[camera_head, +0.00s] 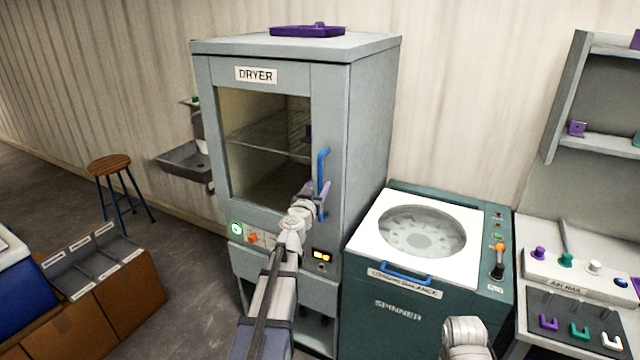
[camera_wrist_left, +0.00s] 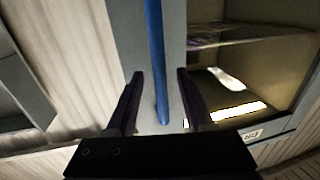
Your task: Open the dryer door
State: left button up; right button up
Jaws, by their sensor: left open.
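The dryer (camera_head: 375,130) is a tall grey cabinet whose door (camera_head: 328,100) has a large window and looks shut. A vertical blue handle (camera_head: 322,168) is on the door's right side. My left gripper (camera_head: 316,190) is at the lower half of this handle and partly hides it. In the left wrist view, the blue handle (camera_wrist_left: 155,40) runs between the two dark fingers of my left gripper (camera_wrist_left: 160,75). The fingers are apart, with a gap on each side of the handle. Part of my right arm shows at the bottom edge of the head view, without its gripper.
A teal spinner (camera_head: 400,312) with a round lid window stands close to the dryer's right. A purple tray (camera_head: 307,31) lies on top of the dryer. A stool (camera_head: 110,165) and a brown box unit with bins (camera_head: 95,270) stand left, with open floor before the dryer.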

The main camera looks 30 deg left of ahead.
pick_arm(q)
jog(key=w, duration=0.2)
jog(key=shift+w+a, duration=0.3)
grip_shut()
dwell(1.2)
